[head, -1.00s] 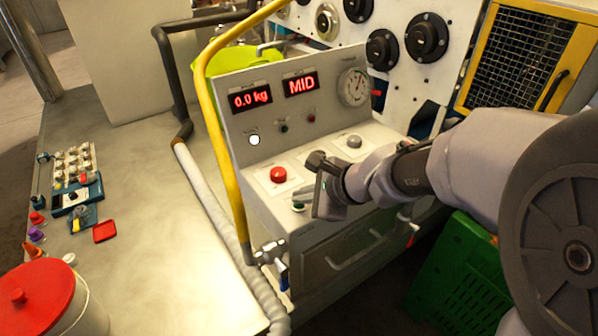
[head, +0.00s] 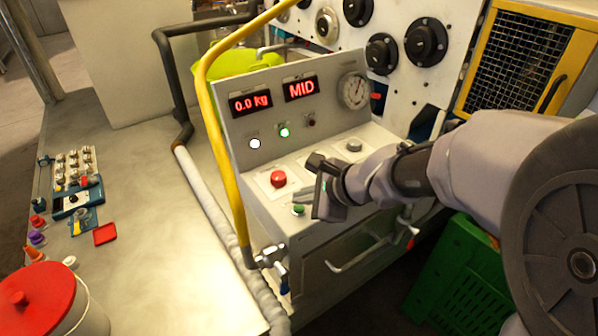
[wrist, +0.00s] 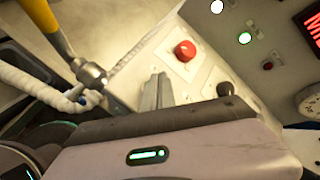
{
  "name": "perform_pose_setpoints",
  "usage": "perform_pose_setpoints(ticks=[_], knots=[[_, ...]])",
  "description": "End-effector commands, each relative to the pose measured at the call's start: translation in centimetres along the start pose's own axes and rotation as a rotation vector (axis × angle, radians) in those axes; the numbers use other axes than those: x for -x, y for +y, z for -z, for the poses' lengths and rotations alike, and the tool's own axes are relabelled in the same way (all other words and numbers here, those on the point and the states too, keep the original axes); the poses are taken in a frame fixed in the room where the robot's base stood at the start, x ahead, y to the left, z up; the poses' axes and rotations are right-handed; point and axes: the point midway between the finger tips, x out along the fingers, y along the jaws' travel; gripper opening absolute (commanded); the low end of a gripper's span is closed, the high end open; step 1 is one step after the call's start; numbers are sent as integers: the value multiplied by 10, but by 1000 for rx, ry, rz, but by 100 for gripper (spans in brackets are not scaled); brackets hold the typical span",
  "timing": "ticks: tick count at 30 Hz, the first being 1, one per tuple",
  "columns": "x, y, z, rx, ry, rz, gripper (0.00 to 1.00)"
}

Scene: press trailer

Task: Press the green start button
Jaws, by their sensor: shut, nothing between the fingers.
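The green start button (head: 298,209) is on the lower front part of the grey press console (head: 240,150), below the red button (head: 278,179). My gripper (head: 318,205) is shut and empty just right of the green button in the head view. I cannot tell whether it touches the button. In the wrist view the closed fingers (wrist: 157,92) point at the panel near the red button (wrist: 185,51); the green button is hidden there. A green lamp (head: 284,132) glows on the upright panel, and it is also lit in the wrist view (wrist: 245,38).
A yellow pipe (head: 222,160) and a tap (head: 268,258) stand left of the console. A handle (head: 358,256) sticks out of the console's front. A green crate (head: 460,275) stands at lower right.

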Motion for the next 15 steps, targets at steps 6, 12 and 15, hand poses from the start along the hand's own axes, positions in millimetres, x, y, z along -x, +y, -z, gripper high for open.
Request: perform_pose_setpoints(ticks=[6, 12, 15], knots=[[2, -2, -2, 0, 0, 0, 0], [4, -3, -3, 0, 0, 0, 0], [11, -8, -8, 1, 0, 0, 0]])
